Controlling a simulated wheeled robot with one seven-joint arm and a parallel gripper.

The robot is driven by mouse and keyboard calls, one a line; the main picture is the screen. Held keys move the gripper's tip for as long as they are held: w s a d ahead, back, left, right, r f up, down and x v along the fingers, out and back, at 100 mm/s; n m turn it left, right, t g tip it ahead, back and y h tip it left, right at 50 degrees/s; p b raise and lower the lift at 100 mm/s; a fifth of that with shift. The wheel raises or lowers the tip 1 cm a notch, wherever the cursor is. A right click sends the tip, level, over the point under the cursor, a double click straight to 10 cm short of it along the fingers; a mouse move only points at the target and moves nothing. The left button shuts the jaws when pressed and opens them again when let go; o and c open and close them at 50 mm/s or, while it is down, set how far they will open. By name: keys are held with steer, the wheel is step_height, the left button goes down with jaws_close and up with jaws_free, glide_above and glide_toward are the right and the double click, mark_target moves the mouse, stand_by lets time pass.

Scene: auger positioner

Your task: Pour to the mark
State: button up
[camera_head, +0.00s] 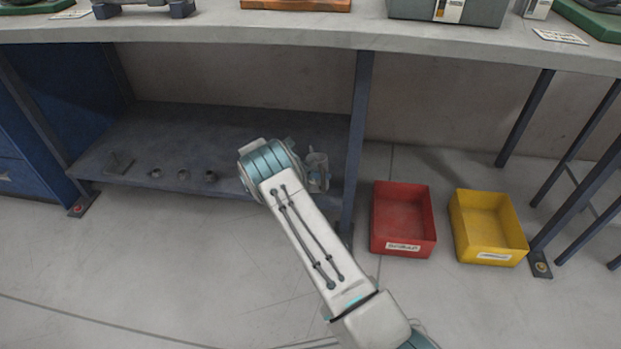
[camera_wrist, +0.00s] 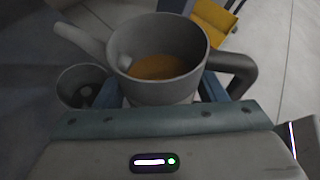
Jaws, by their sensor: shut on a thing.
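In the wrist view a grey pot (camera_wrist: 160,92) with orange-brown liquid inside sits between the blue fingers of my gripper (camera_wrist: 168,98). The gripper is shut on it. Its spout (camera_wrist: 82,38) points to the upper left and its dark handle (camera_wrist: 240,70) curves out at the right. A second, smaller grey cup (camera_wrist: 64,92) stands left of the pot, below the spout; its inside is dark and I cannot make out a mark. In the head view my arm hides most of the gripper, and a small grey shape (camera_head: 318,172) shows beside its end.
The low shelf (camera_head: 240,128) under the bench (camera_head: 330,38) holds several small dark parts (camera_head: 183,174) at the left. A bench leg (camera_head: 357,130) stands right of my arm. A red bin (camera_head: 402,215) and a yellow bin (camera_head: 488,222) stand on the floor.

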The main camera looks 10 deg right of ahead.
steer(key=shift+r, duration=0.1)
stand_by(0.5)
steer(key=shift+r, duration=0.15)
steer(key=shift+r+n+p, duration=0.1)
steer(key=shift+n+p, duration=0.2)
steer(key=shift+s+r, duration=0.1)
steer(key=shift+r, duration=0.05)
stand_by(0.4)
steer(key=shift+r+n+g+p, duration=0.35)
steer(key=shift+n+g+p, duration=0.05)
stand_by(0.9)
steer(key=shift+r, duration=0.1)
steer(key=shift+r, duration=0.1)
stand_by(0.6)
steer(key=shift+s+r+g, duration=0.1)
steer(key=shift+r+g, duration=0.05)
steer(key=shift+g, duration=0.15)
steer(key=shift+n, duration=0.3)
